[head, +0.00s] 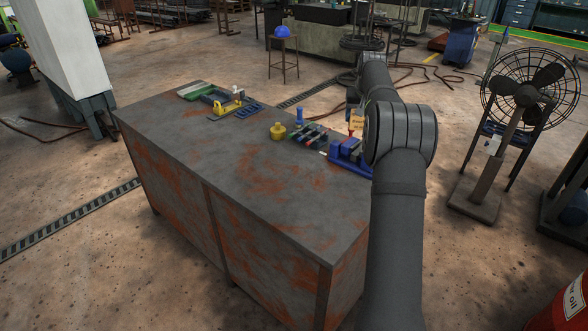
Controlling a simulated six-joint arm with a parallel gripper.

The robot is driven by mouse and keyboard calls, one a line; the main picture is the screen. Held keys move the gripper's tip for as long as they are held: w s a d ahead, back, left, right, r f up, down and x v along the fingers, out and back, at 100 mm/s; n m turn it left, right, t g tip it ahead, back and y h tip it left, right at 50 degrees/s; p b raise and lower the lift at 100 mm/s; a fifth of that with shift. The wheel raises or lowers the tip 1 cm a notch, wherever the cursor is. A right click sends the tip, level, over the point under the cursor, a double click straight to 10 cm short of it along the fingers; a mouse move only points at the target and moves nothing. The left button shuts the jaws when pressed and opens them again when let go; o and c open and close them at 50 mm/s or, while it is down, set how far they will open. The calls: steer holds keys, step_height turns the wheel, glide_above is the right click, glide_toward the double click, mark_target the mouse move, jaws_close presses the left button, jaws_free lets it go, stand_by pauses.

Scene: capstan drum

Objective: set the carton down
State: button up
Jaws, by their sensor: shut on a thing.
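A small tan-orange carton (357,119) with reddish marks shows just left of my arm's dark elbow joint, above the right end of the workbench. Part of it is hidden by the arm. My gripper (353,104) is mostly hidden behind the arm; only a small grey piece shows at the top of the carton, and it is shut on the carton. I cannot tell whether the carton's bottom touches anything.
A blue vise-like fixture (346,150) stands below the carton on the rusty grey workbench (220,160). A yellow pot-shaped item (278,131), a dark tool rack (308,134) and a yellow tool (229,107) stand farther left. The bench's front half is clear.

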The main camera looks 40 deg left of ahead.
steer(key=s+a+n, duration=0.2)
steer(key=s+a, duration=0.5)
steer(key=a, duration=0.2)
step_height(320, 180, down, 11)
steer(key=shift+y, duration=0.3)
steer(key=s+a+f, duration=0.1)
steer(key=a+f, duration=0.1)
steer(key=a, duration=0.1)
steer(key=s+a+f, duration=0.1)
steer(key=a+f, duration=0.1)
steer(key=a, duration=0.2)
steer(key=s+a+f, duration=0.1)
steer(key=a+f, duration=0.1)
steer(key=a, duration=0.2)
steer(key=shift+f, duration=0.25)
steer(key=shift+a+f, duration=0.1)
steer(key=shift+f, duration=1.95)
steer(key=shift+f, duration=0.15)
steer(key=o, duration=1)
steer(key=shift+o, duration=0.2)
